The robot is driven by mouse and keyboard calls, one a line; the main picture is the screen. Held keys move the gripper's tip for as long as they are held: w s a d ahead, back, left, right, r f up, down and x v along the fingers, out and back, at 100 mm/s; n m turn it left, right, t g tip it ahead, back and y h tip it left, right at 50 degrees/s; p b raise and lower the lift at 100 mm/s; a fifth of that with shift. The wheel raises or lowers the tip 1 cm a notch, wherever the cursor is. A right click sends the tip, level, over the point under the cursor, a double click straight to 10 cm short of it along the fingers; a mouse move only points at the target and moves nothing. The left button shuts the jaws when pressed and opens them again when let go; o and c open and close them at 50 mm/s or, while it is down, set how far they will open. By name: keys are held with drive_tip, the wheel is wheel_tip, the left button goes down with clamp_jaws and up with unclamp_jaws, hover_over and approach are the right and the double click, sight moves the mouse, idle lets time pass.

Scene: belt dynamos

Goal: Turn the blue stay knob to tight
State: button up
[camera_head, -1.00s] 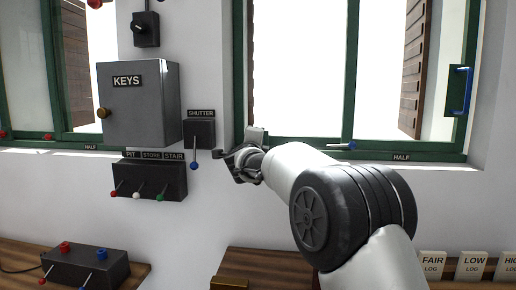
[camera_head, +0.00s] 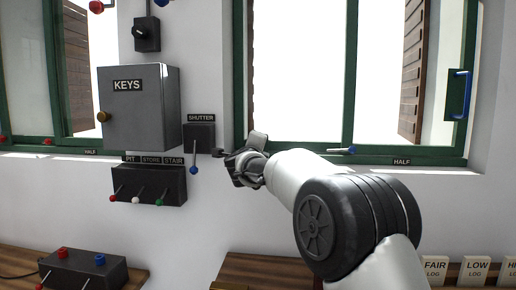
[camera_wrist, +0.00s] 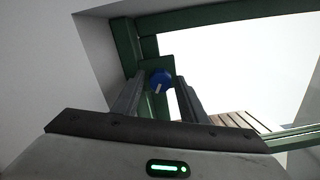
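The blue knob (camera_wrist: 161,78) is round with a white pointer mark that points down and slightly left in the wrist view. It sits on a green window-frame member. My gripper (camera_wrist: 158,97) is open, with one dark finger on each side of the knob in that picture; I cannot tell whether either touches it. In the head view my gripper (camera_head: 238,155) is at the lower left corner of the right window, and this knob cannot be made out there. A blue-tipped lever (camera_head: 351,150) lies along the sill marked HALF.
The SHUTTER box (camera_head: 199,135) with its blue-tipped lever (camera_head: 194,170) is just left of my gripper. The grey KEYS box (camera_head: 140,110) and a three-lever box (camera_head: 148,184) are further left.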

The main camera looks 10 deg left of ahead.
drive_tip(key=shift+o, duration=0.3)
drive_tip(key=s+b, duration=0.1)
drive_tip(key=s, duration=1.6)
drive_tip(key=shift+s+a, duration=0.2)
drive_tip(key=shift+a, duration=0.1)
